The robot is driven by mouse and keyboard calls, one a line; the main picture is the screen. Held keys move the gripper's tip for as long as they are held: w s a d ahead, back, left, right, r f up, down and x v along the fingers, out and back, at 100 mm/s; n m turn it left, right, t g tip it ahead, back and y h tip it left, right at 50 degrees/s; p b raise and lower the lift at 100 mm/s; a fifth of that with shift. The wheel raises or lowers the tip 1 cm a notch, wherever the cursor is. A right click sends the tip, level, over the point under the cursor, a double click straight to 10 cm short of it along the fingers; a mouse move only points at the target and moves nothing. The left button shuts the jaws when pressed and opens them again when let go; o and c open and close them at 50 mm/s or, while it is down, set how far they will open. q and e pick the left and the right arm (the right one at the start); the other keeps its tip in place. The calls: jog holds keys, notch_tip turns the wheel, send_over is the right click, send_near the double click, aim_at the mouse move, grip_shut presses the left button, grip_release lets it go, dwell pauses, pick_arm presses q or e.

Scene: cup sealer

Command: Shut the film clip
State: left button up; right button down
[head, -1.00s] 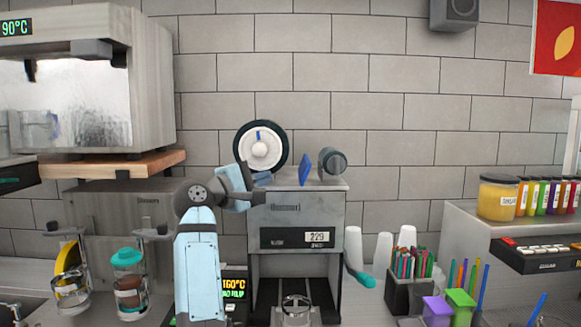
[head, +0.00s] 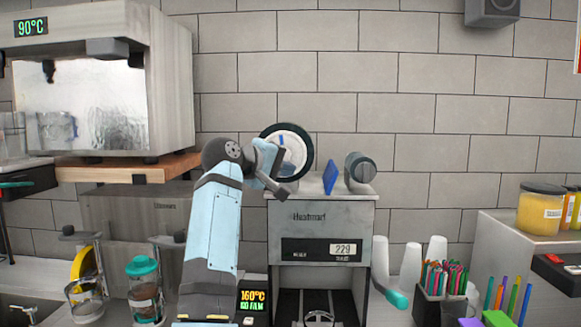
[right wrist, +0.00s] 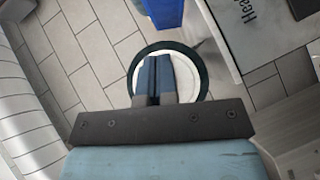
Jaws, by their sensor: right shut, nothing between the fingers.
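The sealer (head: 322,222) is a grey box with a 229 display. A blue upright flap (head: 329,177), which may be the film clip, stands on its top between the film roll (head: 302,140) and a grey cylinder (head: 361,170). My right gripper (head: 284,157) is in front of the white-faced roll and hides its lower left part. In the right wrist view its dark blue fingers (right wrist: 153,72) are together and empty, over the roll's white face (right wrist: 181,83). Whether they touch it I cannot tell. A blue piece (right wrist: 163,12), likely the flap, shows at the top edge. My left gripper is out of view.
A 90°C machine (head: 100,85) stands on a wooden shelf (head: 130,168) at left. White cups (head: 411,262), a straw holder (head: 432,305) and a yellow jar (head: 540,207) are at right. The space above the sealer is free up to the tiled wall.

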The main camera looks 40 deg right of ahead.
jog(key=p, duration=0.3)
send_near(331, 179)
jog(key=w+d, duration=0.3)
jog(key=d, duration=0.1)
jog(key=shift+s+d+f+p, duration=0.4)
jog(key=shift+s+d+p, duration=0.1)
jog(key=shift+s+d, duration=0.2)
jog(key=shift+s+d+f, duration=0.1)
jog(key=shift+s+d, duration=0.1)
jog(key=shift+s, duration=0.1)
jog(key=shift+s+d+f, duration=0.15)
jog(key=shift+s, duration=0.1)
jog(key=shift+w, duration=0.1)
jog(key=shift+d+f, duration=0.1)
jog(key=shift+d, duration=0.05)
